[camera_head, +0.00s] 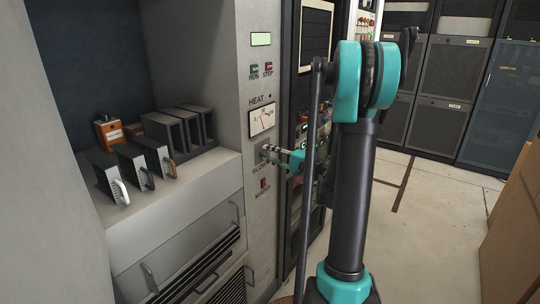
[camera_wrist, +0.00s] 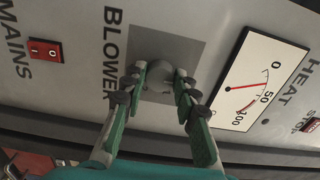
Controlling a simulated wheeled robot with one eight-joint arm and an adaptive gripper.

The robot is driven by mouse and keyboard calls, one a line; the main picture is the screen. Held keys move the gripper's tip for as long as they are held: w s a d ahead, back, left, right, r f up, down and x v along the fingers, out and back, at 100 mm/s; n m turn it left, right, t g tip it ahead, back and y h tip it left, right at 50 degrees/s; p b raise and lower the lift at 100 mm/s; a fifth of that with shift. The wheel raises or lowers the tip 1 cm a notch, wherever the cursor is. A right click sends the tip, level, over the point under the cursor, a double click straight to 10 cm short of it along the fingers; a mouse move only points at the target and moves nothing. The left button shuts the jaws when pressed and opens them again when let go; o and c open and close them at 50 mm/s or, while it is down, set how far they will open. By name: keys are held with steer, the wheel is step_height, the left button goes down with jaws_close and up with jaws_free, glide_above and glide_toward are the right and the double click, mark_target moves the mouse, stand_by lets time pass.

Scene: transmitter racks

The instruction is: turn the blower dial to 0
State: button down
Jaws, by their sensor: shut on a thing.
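The blower dial (camera_wrist: 159,76) is a round grey knob on a darker grey square plate, beside the word BLOWER on the panel. In the wrist view its face lies between the two fingertips of my gripper (camera_wrist: 158,82), which is shut on it. In the head view my gripper (camera_head: 272,151) reaches the panel just below the heat meter, and the dial is mostly hidden behind the fingers.
The heat meter (camera_wrist: 259,80) has a red needle and sits next to the dial. A red MAINS switch (camera_wrist: 46,50) is on the other side. RUN and STOP buttons (camera_head: 261,68) are above. Modules (camera_head: 150,155) stand on a shelf at left. A cardboard box (camera_head: 515,220) is at right.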

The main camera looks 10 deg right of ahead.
stand_by(0.4)
steer(key=c, duration=1.2)
jaws_free()
steer(key=shift+o, duration=0.2)
steer(key=v, duration=1.2)
